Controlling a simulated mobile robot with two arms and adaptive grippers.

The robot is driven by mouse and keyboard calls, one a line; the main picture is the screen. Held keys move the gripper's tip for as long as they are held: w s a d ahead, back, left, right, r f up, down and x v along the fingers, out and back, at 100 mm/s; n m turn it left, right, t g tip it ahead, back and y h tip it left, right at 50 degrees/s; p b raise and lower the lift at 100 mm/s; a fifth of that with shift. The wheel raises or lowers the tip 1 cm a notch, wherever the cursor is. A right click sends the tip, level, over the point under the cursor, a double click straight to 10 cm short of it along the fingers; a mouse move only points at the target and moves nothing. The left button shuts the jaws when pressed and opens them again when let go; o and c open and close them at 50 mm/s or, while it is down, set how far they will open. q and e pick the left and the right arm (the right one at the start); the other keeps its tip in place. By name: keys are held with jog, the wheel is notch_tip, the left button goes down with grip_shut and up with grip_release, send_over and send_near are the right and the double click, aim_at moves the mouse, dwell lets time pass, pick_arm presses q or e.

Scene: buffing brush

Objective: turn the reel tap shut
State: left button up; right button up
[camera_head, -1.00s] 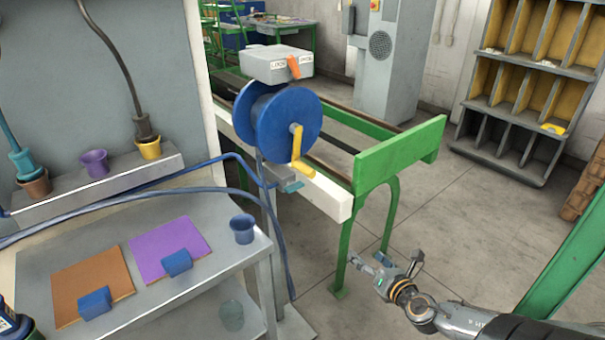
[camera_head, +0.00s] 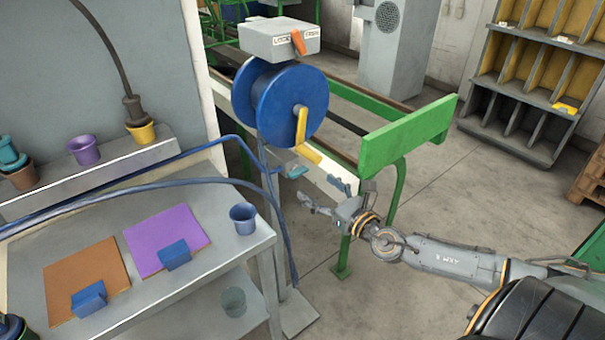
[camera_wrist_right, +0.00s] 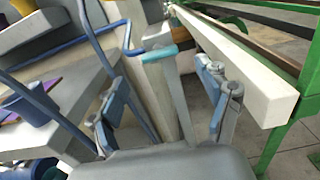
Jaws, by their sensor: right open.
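The blue hose reel (camera_head: 290,105) with a yellow crank (camera_head: 301,125) stands on a thin post. Below it is the tap, with a teal handle (camera_head: 297,172) on a grey body. In the right wrist view the teal tap handle (camera_wrist_right: 160,54) lies crosswise ahead, between and beyond the fingertips. My right gripper (camera_head: 318,189) is open and empty, to the right of and slightly below the tap, apart from it. Its two spread fingers also show in the wrist view (camera_wrist_right: 163,78). My left gripper is not in view.
A white beam (camera_head: 330,178) and green frame (camera_head: 405,138) stand close by the right gripper. Blue hoses (camera_head: 150,184) run from the reel post over the grey table (camera_head: 205,270). A grey box with an orange lever (camera_head: 298,42) sits above the reel. Open floor lies right.

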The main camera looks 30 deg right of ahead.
aim_at(301, 175)
jog(key=w, duration=0.4)
jog(key=w+p, duration=0.1)
jog(key=w, duration=0.1)
jog(key=shift+w+a, duration=0.3)
jog(key=c, duration=1.2)
